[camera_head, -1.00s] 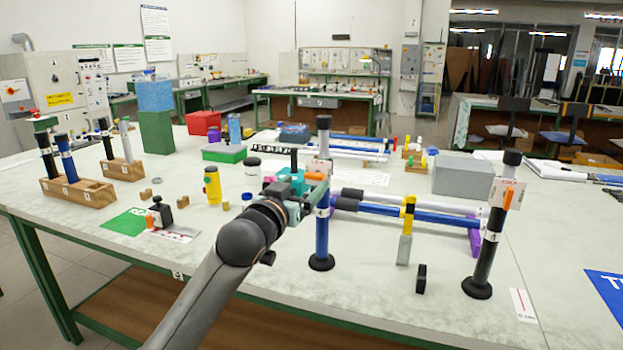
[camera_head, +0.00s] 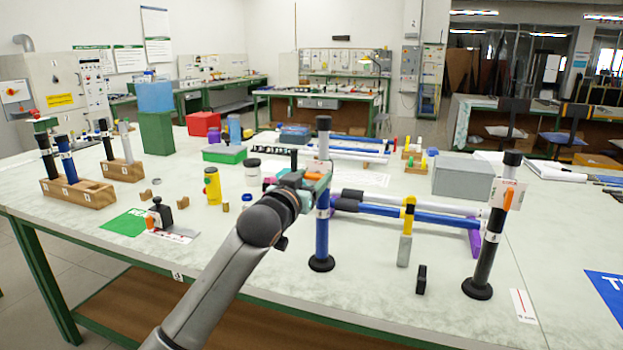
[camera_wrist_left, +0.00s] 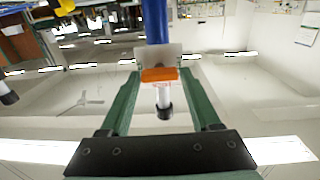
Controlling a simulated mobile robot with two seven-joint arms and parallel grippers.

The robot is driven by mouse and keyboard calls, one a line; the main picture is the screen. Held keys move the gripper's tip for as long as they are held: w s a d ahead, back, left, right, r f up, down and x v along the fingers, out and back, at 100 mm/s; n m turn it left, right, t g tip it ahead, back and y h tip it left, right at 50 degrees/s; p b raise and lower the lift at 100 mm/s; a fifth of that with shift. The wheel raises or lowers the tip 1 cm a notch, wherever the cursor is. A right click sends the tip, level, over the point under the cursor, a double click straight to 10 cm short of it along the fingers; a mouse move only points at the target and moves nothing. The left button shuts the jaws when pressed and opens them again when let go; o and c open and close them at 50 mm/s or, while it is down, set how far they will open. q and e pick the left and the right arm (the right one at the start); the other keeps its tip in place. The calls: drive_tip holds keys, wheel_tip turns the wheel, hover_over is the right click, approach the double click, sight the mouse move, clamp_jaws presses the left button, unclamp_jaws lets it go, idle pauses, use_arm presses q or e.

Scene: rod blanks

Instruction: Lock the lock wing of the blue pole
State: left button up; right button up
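The blue pole (camera_head: 321,240) stands upright on a round black base, with a white band and a black top. Its orange lock wing (camera_wrist_left: 160,74) shows in the wrist view, lying crosswise in front of a pale plate on the pole. In the head view my gripper mostly hides this wing. My left gripper (camera_head: 316,183) is at the upper part of the pole. Its two green fingers are open, with the wing between their tips and a gap visible on each side. My right gripper is in neither view.
A black pole (camera_head: 485,250) with an orange wing and a card stands to the right. Between the poles are a grey-and-yellow post (camera_head: 405,245), a small black block (camera_head: 421,279) and a horizontal blue rod (camera_head: 425,214). A yellow bottle (camera_head: 212,186) stands left of my arm.

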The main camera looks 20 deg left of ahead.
use_arm(q)
clamp_jaws()
idle(0.3)
